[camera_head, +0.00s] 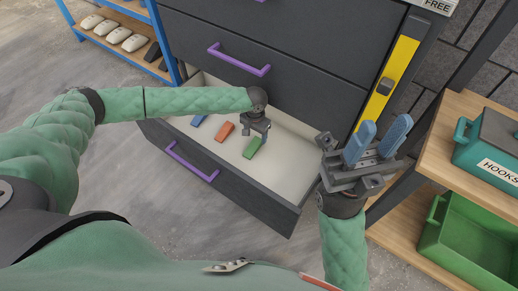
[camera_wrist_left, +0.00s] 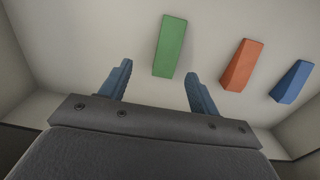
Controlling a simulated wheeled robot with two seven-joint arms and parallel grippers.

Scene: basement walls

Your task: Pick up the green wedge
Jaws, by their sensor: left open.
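The green wedge (camera_head: 252,147) lies in the open drawer, rightmost of the wedges in the head view. In the left wrist view the green wedge (camera_wrist_left: 171,46) is just beyond and between the fingertips. My left gripper (camera_head: 262,140) is inside the drawer, pointing down over the green wedge, open and empty; its two blue fingers also show in the left wrist view (camera_wrist_left: 158,78). Contact with the wedge cannot be seen. My right gripper (camera_head: 378,135) is raised at the right of the drawer, its two blue fingers apart with nothing between them.
An orange wedge (camera_head: 224,131) and a blue wedge (camera_head: 199,120) lie in the same drawer (camera_head: 293,159). The dark drawer front has a purple handle (camera_head: 190,163). Closed drawers rise behind. A wooden shelf at right holds a teal HOOKS box (camera_head: 490,145) and a green bin (camera_head: 470,240).

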